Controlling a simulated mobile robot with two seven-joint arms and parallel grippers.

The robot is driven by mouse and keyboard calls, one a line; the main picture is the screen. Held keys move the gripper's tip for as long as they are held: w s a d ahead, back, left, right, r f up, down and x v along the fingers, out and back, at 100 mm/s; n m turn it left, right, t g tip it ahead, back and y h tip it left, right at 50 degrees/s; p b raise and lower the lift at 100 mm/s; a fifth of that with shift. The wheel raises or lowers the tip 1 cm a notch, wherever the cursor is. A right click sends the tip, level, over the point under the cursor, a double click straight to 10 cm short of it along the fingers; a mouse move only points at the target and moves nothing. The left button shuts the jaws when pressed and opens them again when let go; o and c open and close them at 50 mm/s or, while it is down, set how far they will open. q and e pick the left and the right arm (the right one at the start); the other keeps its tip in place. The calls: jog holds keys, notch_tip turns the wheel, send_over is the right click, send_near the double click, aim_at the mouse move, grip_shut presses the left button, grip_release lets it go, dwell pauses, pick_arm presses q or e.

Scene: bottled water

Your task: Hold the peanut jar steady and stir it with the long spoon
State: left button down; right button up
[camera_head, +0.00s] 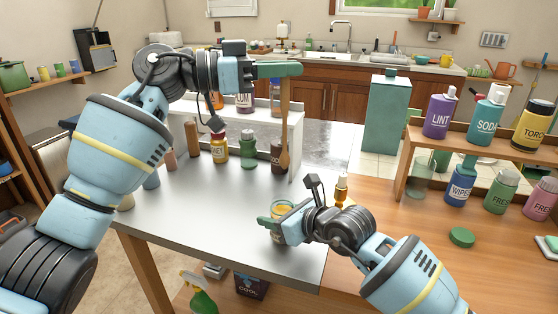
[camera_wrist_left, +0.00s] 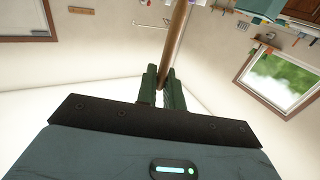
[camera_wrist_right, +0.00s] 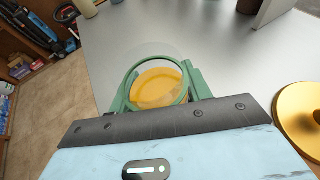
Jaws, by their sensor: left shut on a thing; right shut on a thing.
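My left gripper (camera_head: 282,70) is shut on the long wooden spoon (camera_head: 285,115), high above the table. The spoon hangs upright, bowl down, and its shaft also shows between the fingers in the left wrist view (camera_wrist_left: 176,38). The peanut jar (camera_head: 281,211) stands on the grey table top near its front right. My right gripper (camera_head: 273,228) is shut on the jar low down, partly hiding it. In the right wrist view the jar (camera_wrist_right: 158,84) is open, with a clear rim and orange-yellow contents. The spoon's bowl is apart from the jar, appearing farther back.
A green lid (camera_head: 462,237) lies on the wooden counter. The grey table's middle (camera_head: 215,200) is clear.

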aim_at(280, 158)
pick_arm(q)
jog(key=shift+a+f, duration=0.1)
jog(key=shift+f, duration=1.4)
jog(key=shift+f, duration=6.9)
jog(key=shift+a, duration=0.1)
